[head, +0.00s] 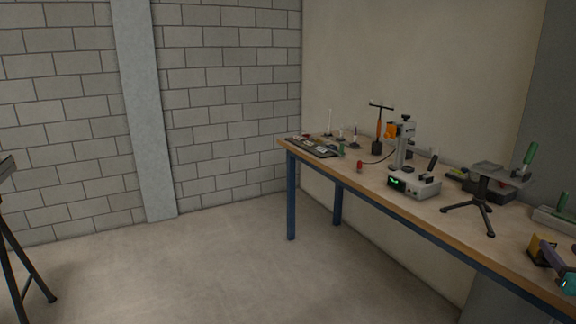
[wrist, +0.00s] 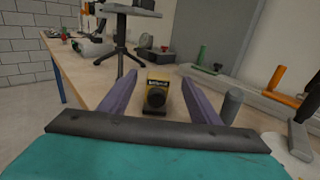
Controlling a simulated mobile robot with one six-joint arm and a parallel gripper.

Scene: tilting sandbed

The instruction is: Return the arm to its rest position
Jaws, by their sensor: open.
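My gripper (head: 553,258) shows at the lower right edge of the head view, over the near right part of the workbench (head: 410,212). In the wrist view its two purple fingers stand apart, and the gripper (wrist: 159,77) is open. A small yellow and black block (wrist: 158,93) shows in the gap between the fingers, and it is not gripped. It also shows in the head view as a yellow block (head: 541,248) beside the fingers. I cannot tell whether the fingers touch it. Most of my arm is out of view.
A black tripod stand (head: 484,208) and a grey box with a green display (head: 414,186) stand farther along the bench. In the wrist view a grey cylinder (wrist: 232,105) is close to the right finger, and an orange handle (wrist: 276,78) lies beyond.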

